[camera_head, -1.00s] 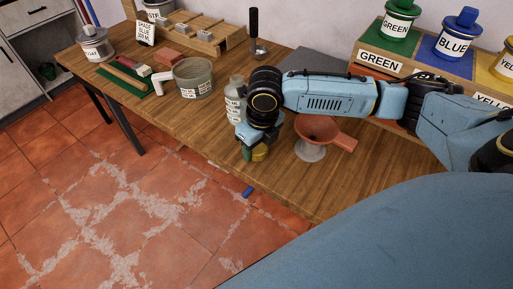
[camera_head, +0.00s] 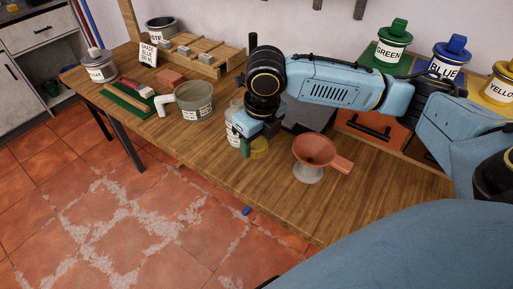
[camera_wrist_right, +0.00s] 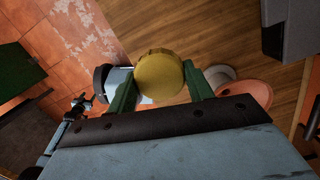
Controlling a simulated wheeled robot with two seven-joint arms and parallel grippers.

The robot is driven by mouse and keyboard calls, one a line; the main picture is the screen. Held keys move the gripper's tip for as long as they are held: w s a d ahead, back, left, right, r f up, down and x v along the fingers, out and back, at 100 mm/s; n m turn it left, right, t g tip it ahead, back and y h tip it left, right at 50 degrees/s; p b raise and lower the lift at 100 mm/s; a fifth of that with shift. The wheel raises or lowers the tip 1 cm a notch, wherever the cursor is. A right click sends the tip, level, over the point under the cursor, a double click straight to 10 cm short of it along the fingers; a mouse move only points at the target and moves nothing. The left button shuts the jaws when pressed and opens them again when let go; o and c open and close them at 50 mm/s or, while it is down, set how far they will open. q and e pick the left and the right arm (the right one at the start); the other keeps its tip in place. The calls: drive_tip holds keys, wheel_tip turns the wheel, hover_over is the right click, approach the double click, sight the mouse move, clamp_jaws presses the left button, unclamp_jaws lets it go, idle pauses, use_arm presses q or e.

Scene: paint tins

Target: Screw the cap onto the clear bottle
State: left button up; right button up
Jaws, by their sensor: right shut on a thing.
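The yellow cap (camera_head: 260,148) is between the green fingers of my right gripper (camera_head: 252,149). The wrist view shows the cap (camera_wrist_right: 159,75) from above, with a finger on each side, so the gripper is shut on it. The clear bottle (camera_head: 231,127) with a white label stands upright on the table, just left of the gripper and partly hidden by it. Its top is hard to make out behind my wrist. The cap appears beside the bottle, not on it.
A red funnel (camera_head: 316,149) in a grey stand is close to the right of my gripper. A grey pot (camera_head: 194,101) with a white handle stands to the left. Lidded green (camera_head: 394,45), blue and yellow tins stand at the back right. A blue piece (camera_head: 247,211) lies on the floor.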

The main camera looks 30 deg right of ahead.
idle(0.4)
drive_tip(key=m, duration=0.5)
drive_tip(key=shift+w+a+r+h, duration=0.15)
drive_tip(key=shift+a+r+h, duration=0.05)
drive_tip(key=shift+a+h, duration=0.15)
drive_tip(key=m, duration=0.4)
drive_tip(key=shift+w+a+r, duration=0.1)
drive_tip(key=shift+a+r, duration=0.05)
drive_tip(key=shift+a, duration=0.1)
drive_tip(key=m, duration=0.6)
drive_tip(key=shift+w+a+r+g+h, duration=0.15)
drive_tip(key=shift+a+r+g+h, duration=0.05)
drive_tip(key=shift+a+g+h, duration=0.2)
drive_tip(key=m, duration=0.4)
drive_tip(key=shift+a+r+m+g, duration=0.2)
drive_tip(key=shift+a+m+g, duration=0.1)
drive_tip(key=shift+m, duration=0.1)
drive_tip(key=m, duration=0.6)
drive_tip(key=a+r+m+g+y, duration=0.1)
drive_tip(key=m, duration=0.5)
drive_tip(key=a+m, duration=0.1)
drive_tip(key=m, duration=0.5)
drive_tip(key=shift+w+a+r, duration=0.15)
drive_tip(key=shift+w+r, duration=0.15)
drive_tip(key=shift+r, duration=0.1)
